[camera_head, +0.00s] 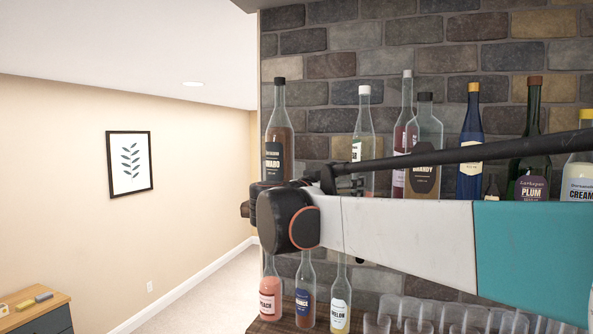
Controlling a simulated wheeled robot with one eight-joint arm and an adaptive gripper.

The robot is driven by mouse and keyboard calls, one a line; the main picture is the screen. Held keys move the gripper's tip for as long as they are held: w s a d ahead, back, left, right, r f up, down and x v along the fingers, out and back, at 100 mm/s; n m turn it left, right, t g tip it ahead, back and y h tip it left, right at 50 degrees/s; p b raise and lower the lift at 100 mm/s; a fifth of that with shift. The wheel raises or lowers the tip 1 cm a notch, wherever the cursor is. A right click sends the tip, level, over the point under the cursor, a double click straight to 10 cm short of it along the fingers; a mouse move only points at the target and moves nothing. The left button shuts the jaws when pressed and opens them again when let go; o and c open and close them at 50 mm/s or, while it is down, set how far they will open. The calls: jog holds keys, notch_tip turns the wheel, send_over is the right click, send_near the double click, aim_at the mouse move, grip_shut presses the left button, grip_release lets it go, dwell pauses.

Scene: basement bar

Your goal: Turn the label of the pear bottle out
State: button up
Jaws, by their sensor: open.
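No label that reads pear can be made out. A clear bottle with a white cap (364,125) stands on the upper shelf. Its label (356,150) shows only partly, toward its left side, and cannot be read in full, so I cannot tell if it is the pear bottle. My gripper (350,184) shows as small dark parts in front of this bottle's lower half, mostly hidden behind my white arm. It is open. Contact with the bottle cannot be told.
An amaro bottle (279,125) stands left. A red bottle (407,115), brandy bottle (426,130), blue bottle (472,125) and plum bottle (533,120) stand right. Peach (270,300), orange (305,300) and melon (341,300) bottles and glasses (440,312) stand below. My arm hides the middle.

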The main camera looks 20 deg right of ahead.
jog(key=shift+x, duration=5.6)
jog(key=c, duration=1)
jog(key=shift+s+d+n+t+y, duration=0.1)
jog(key=shift+n+t+y, duration=0.7)
jog(key=shift+t+y, duration=0.1)
jog(key=shift+s+d+n+t+y, duration=0.1)
jog(key=shift+n+t+y, duration=0.7)
jog(key=shift+t+y, duration=0.1)
jog(key=shift+w+a+n+t+y, duration=0.1)
jog(key=shift+a+n+t+y, duration=0.1)
jog(key=shift+n+t+y, duration=1.35)
jog(key=shift+g+y, duration=0.35)
jog(key=shift+y, duration=0.2)
jog(key=o, duration=0.9)
